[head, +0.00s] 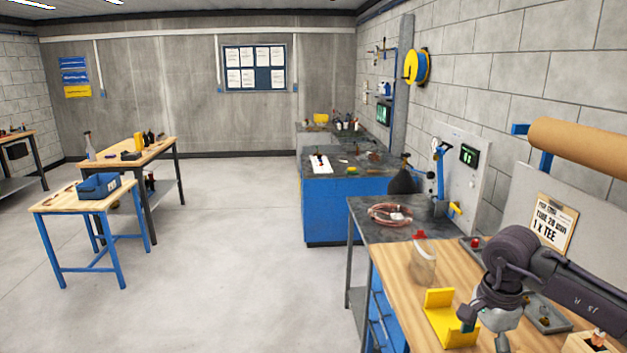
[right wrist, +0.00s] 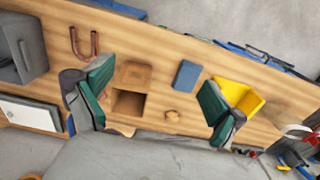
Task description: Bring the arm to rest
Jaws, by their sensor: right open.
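My right arm reaches in from the right in the head view, with its right gripper (head: 485,328) over the wooden bench (head: 395,265). In the right wrist view the two green-padded fingers of this gripper (right wrist: 158,102) stand wide apart with nothing between them. Below them the bench top shows a small wooden box (right wrist: 131,76) and a blue block (right wrist: 187,75). A U-bent copper tube (right wrist: 94,42) lies on the bench beyond the left finger. My left gripper is not in view.
A yellow angled bracket (head: 447,325) stands on the bench close to the right gripper. A clear container with a red top (head: 422,262) is farther back. A copper coil (head: 390,213) lies on the dark table behind. The floor at left centre is clear.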

